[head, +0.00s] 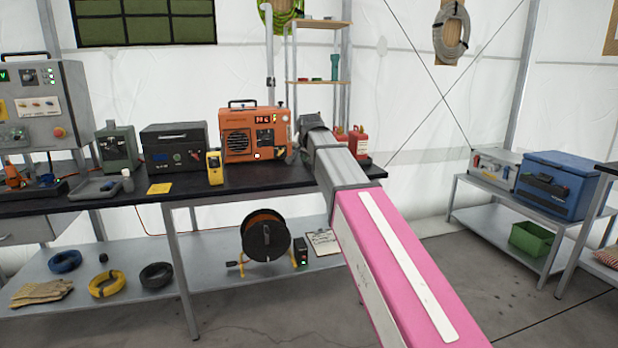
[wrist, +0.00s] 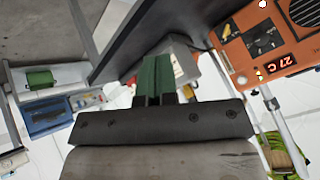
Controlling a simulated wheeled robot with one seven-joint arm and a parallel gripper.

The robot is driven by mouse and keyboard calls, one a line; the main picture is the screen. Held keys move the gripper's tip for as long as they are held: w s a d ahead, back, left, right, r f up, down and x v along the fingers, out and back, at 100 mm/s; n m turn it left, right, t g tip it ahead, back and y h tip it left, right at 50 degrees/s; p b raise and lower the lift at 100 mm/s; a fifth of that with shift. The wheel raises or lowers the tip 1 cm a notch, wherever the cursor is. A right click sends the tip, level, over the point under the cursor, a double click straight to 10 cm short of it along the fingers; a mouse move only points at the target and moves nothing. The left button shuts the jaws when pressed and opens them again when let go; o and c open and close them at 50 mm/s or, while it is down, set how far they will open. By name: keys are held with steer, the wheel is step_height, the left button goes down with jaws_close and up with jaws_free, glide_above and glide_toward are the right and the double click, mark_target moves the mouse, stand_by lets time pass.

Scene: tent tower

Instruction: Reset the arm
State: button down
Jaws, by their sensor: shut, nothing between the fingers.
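My arm, pink and then grey, reaches from the lower right of the head view toward the back of the bench. Its far end is beside the right side of the orange unit (head: 254,135), and the fingers cannot be made out there. In the wrist view my gripper (wrist: 155,72) shows as two green fingers close together on a dark mount, shut and empty. The orange unit also shows in the wrist view (wrist: 246,62), at the upper right with a red "27 C" display, apart from the fingers. The wrist picture is steeply turned.
The black bench top (head: 290,178) also bears a yellow meter (head: 215,167), a dark case (head: 174,147) and red bottles (head: 357,141) close behind my arm. A cable reel (head: 265,236) stands on the lower shelf. A blue cooler (head: 556,184) is on the right rack. Floor between them is clear.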

steer(key=s+d+f+n+g, duration=0.1)
steer(key=s+d+f, duration=0.25)
steer(key=f, duration=0.45)
steer(key=s+d+f+g, duration=0.15)
steer(key=d+f, duration=0.25)
steer(key=f, duration=0.4)
steer(key=s+d+f+n+g, duration=0.1)
steer(key=s+d+f, duration=0.3)
steer(key=s+f, duration=0.4)
steer(key=s+d+f+n+g, duration=0.1)
steer(key=s+d+f, duration=0.3)
steer(key=s+f, duration=0.5)
steer(key=s+d+f+n+g+h, duration=0.1)
steer(key=s+d+f+g, duration=0.2)
steer(key=s+f, duration=0.5)
steer(key=shift+s+d+f+n, duration=0.3)
steer(key=shift+d+f, duration=0.3)
steer(key=shift+d, duration=0.3)
steer(key=shift+w+g, duration=0.1)
steer(key=shift+g, duration=0.15)
